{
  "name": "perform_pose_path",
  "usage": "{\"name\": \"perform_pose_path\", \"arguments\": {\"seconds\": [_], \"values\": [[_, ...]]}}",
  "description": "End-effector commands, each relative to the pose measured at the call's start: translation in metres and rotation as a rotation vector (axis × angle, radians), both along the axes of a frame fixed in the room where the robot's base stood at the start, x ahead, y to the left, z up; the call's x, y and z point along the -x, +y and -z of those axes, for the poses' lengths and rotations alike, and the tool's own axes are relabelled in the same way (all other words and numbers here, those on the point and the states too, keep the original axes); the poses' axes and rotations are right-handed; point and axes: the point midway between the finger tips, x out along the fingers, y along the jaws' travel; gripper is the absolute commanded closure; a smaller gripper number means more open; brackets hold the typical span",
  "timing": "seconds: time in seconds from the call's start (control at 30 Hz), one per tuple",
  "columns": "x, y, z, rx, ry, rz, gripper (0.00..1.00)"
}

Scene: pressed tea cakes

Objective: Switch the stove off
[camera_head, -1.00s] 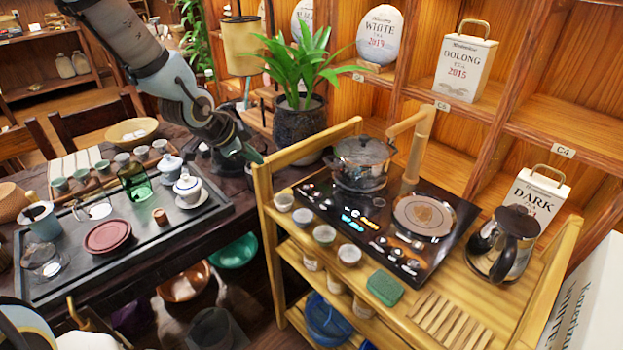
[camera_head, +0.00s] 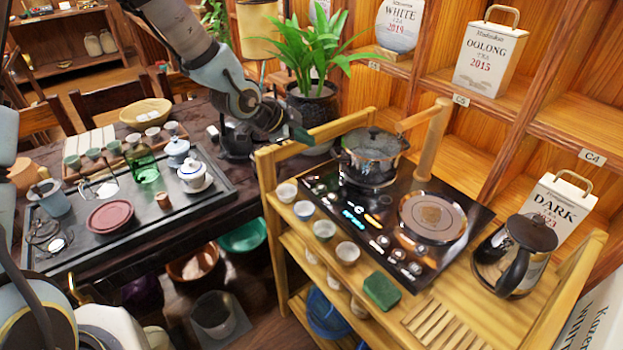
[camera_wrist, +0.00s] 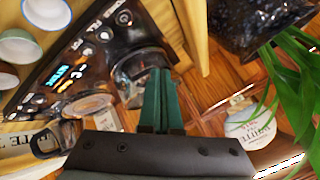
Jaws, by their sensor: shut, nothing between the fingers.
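The black stove (camera_head: 385,212) sits on the wooden cart, with lit blue and orange displays on its panel. The lit panel also shows in the wrist view (camera_wrist: 62,82), with round icons beside it. A lidded pot (camera_head: 370,158) stands on the left burner, and the right burner (camera_head: 432,215) is bare. My gripper (camera_head: 303,135) is shut and empty, its green fingers above the cart's left back side, left of the pot and apart from the panel. In the wrist view the shut fingers (camera_wrist: 160,98) overlap the pot's outline.
A potted plant (camera_head: 313,85) stands close behind my gripper. Several small cups (camera_head: 324,229) and a green sponge (camera_head: 381,291) line the cart's front. A kettle (camera_head: 515,255) stands at the right. A tea tray (camera_head: 215,205) lies on the left table.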

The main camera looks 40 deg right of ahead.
Motion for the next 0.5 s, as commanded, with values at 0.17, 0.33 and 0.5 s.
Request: {"name": "perform_pose_path", "arguments": {"seconds": [0.17, 0.33, 0.5], "values": [[0.0, 0.0, 0.019, -0.001, 0.001, 0.0, 1.0], [0.0, 0.0, 0.042, -0.001, 0.002, 0.0, 1.0], [0.0, 0.0, 0.066, -0.001, 0.001, 0.001, 1.0]]}}
